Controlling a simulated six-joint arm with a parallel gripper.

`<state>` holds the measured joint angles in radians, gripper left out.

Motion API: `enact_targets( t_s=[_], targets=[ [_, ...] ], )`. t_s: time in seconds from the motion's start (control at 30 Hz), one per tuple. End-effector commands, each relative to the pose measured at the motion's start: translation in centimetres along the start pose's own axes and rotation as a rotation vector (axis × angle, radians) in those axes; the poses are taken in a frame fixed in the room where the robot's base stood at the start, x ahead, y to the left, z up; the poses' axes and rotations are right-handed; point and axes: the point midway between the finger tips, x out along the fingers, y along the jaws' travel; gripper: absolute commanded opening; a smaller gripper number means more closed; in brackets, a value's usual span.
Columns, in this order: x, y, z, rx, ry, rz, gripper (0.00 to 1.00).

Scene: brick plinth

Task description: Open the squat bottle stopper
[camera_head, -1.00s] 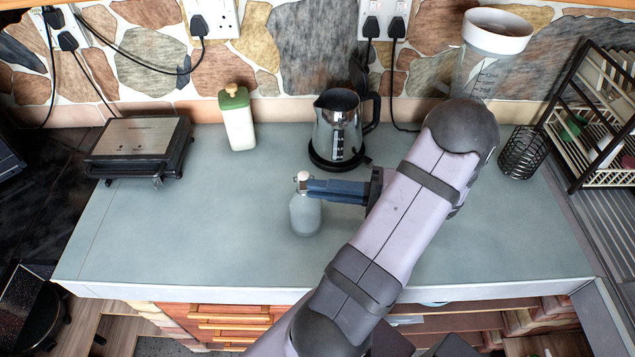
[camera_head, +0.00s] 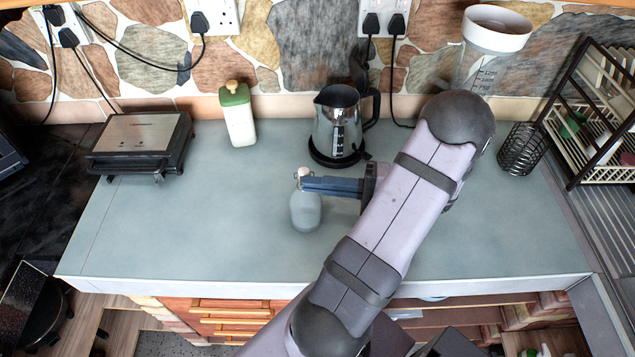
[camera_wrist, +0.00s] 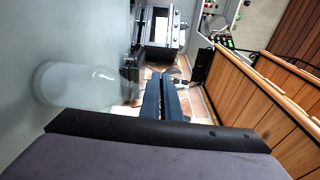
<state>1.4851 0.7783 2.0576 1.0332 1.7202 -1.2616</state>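The squat bottle (camera_head: 306,214) is pale and translucent and stands upright on the grey worktop. It also shows on its side at the left of the wrist view (camera_wrist: 75,84). Its small pale stopper (camera_head: 305,172) sits on the neck. My gripper (camera_head: 304,183) reaches in level from the right, its blue fingertips at the stopper and neck. In the wrist view the fingers (camera_wrist: 161,76) are close together with only a thin gap. They appear shut on the stopper, though the contact itself is hidden behind them.
A kettle (camera_head: 337,128) stands behind my gripper. A green-topped bottle (camera_head: 240,126) and a sandwich press (camera_head: 138,140) are at the back left. A wire holder (camera_head: 521,150) and a dish rack (camera_head: 597,135) stand at right. The worktop (camera_head: 190,235) is clear at front left.

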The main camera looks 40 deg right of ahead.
Motion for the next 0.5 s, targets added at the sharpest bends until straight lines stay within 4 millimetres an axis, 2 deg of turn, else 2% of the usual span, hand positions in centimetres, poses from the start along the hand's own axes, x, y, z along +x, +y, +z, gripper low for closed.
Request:
enact_targets(
  t_s=[0.27, 0.5],
  targets=[
    [0.1, -1.5, -0.3, 0.162, 0.0, 0.038, 0.0],
    [0.2, -2.8, -1.0, 0.376, 0.0, 0.086, 0.0]
  ],
)
